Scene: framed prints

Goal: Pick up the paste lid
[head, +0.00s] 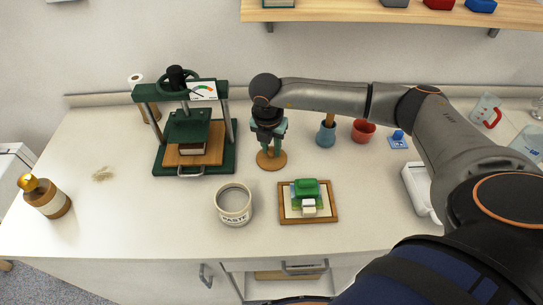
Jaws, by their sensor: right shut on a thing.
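The paste lid (271,160) is a round, light-brown wooden disc near the middle of the counter. My right gripper (270,149) points down over it and is shut on it from above. The fingers hide the lid's centre, and I cannot tell whether its underside touches the counter. The white paste jar (234,205), marked "PASTE", stands open in front of the lid and to its left. My left gripper is not in view.
A green press (222,160) stands left of the lid. A wooden tray (332,216) with green and white blocks lies right of the jar. A blue pot (326,137) and red pot (363,132) stand behind.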

